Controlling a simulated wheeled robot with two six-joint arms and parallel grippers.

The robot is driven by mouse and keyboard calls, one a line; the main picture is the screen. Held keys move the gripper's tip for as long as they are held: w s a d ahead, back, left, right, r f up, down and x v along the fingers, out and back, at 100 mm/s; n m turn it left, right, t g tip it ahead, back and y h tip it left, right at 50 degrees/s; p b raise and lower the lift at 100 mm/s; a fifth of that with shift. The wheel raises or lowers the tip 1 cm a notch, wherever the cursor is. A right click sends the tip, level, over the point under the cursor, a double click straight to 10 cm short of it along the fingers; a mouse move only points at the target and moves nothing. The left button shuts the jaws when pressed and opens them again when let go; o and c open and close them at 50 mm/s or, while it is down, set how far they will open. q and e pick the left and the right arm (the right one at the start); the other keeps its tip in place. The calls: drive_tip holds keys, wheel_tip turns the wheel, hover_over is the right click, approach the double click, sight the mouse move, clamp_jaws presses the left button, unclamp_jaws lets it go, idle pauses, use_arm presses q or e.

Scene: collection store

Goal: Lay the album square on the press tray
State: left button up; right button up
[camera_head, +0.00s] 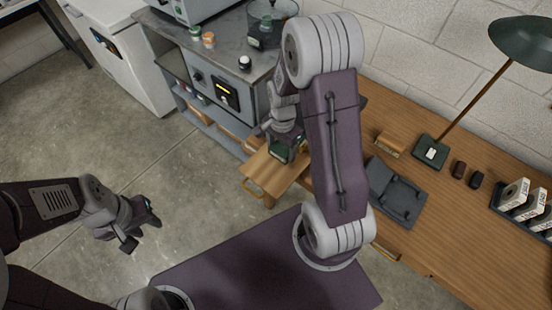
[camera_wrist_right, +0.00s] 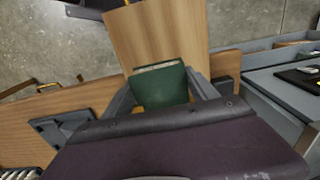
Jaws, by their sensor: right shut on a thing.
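The album is a dark green book with a pale edge, seen between the fingers in the right wrist view (camera_wrist_right: 160,90) and partly hidden in the head view (camera_head: 279,152). My right gripper (camera_head: 284,142) is shut on it, over a wooden pull-out board (camera_head: 268,175). I cannot tell whether the album touches the board. A dark grey tray (camera_head: 393,192) with raised parts, seemingly the press tray, lies on the wooden desk to the right of my right arm; it also shows in the right wrist view (camera_wrist_right: 52,130). My left gripper (camera_head: 141,228) is open and empty, above the floor.
On the desk stand a green lamp (camera_head: 431,150), a small wooden block (camera_head: 390,144), two small dark objects (camera_head: 459,170) and a rack with white-labelled boxes (camera_head: 515,193). A grey bench (camera_head: 222,60) with instruments stands left of the desk. The floor (camera_head: 120,150) on the left is clear.

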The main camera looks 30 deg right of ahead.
sight(275, 156)
drive_tip(key=shift+w+a+f, duration=0.2)
drive_tip(key=shift+a+f, duration=0.45)
drive_tip(key=shift+a, duration=0.35)
drive_tip(key=shift+f, duration=1.95)
drive_tip(key=shift+f, duration=0.1)
drive_tip(key=o, duration=1.6)
wheel_tip(275, 156, up, 12)
drive_tip(key=shift+r+p, duration=0.15)
drive_tip(key=shift+p, duration=0.3)
drive_tip(key=s+a+n+t, duration=0.1)
drive_tip(key=s+a+n, duration=0.3)
drive_tip(key=s+n, duration=0.4)
drive_tip(key=n, duration=0.5)
drive_tip(key=shift+s+a+r, duration=0.2)
drive_tip(key=shift+a+r, duration=0.15)
